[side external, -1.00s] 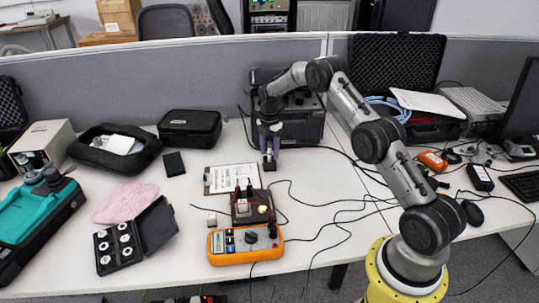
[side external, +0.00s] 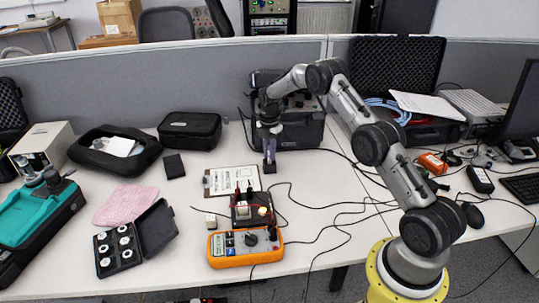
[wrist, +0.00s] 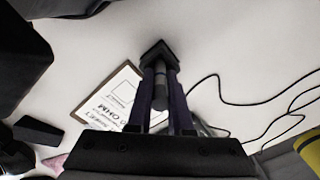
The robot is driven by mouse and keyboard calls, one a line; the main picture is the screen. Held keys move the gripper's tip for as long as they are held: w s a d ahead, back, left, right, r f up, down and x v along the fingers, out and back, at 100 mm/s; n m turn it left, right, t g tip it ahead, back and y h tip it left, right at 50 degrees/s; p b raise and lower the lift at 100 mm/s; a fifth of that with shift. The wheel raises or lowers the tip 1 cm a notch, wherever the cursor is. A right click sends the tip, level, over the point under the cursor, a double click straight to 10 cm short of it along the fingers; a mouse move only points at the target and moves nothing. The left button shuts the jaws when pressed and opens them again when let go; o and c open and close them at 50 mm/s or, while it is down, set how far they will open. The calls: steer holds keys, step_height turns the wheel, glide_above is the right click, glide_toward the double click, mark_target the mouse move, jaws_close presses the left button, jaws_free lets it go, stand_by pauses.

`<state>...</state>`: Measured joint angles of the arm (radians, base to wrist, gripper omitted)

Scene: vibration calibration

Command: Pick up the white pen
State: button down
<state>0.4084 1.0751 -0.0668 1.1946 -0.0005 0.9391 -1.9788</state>
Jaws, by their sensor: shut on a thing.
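My gripper (side external: 269,174) points down at the table, just beyond the upper right corner of the clipboard (side external: 232,180). In the wrist view, the two purple fingers of my gripper (wrist: 160,52) are close together at their dark tips. A slim grey rod (wrist: 160,90) shows between the fingers and looks held by them. Its shade is dark there, and I cannot tell for sure that it is the white pen. No other pen is clear in view. The clipboard with its printed sheet also shows in the wrist view (wrist: 112,95), beside the fingers.
A black case (side external: 300,125) stands close behind my gripper. A small meter box (side external: 253,210) and an orange multimeter (side external: 246,245) are in front, with loose dark cables (side external: 330,205) to the right. A black pouch (side external: 190,129) and small black box (side external: 174,165) lie left.

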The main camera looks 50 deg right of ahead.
steer(key=shift+r, duration=0.55)
step_height(320, 180, up, 2)
steer(key=shift+r, duration=0.15)
steer(key=s+a+r, duration=0.2)
steer(key=s+r, duration=0.4)
steer(key=r, duration=0.1)
steer(key=s+a+r, duration=0.3)
steer(key=s+r, duration=0.3)
steer(key=r, duration=0.1)
steer(key=shift+s+a+r, duration=0.25)
steer(key=shift+s+a, duration=0.05)
steer(key=shift+s, duration=0.1)
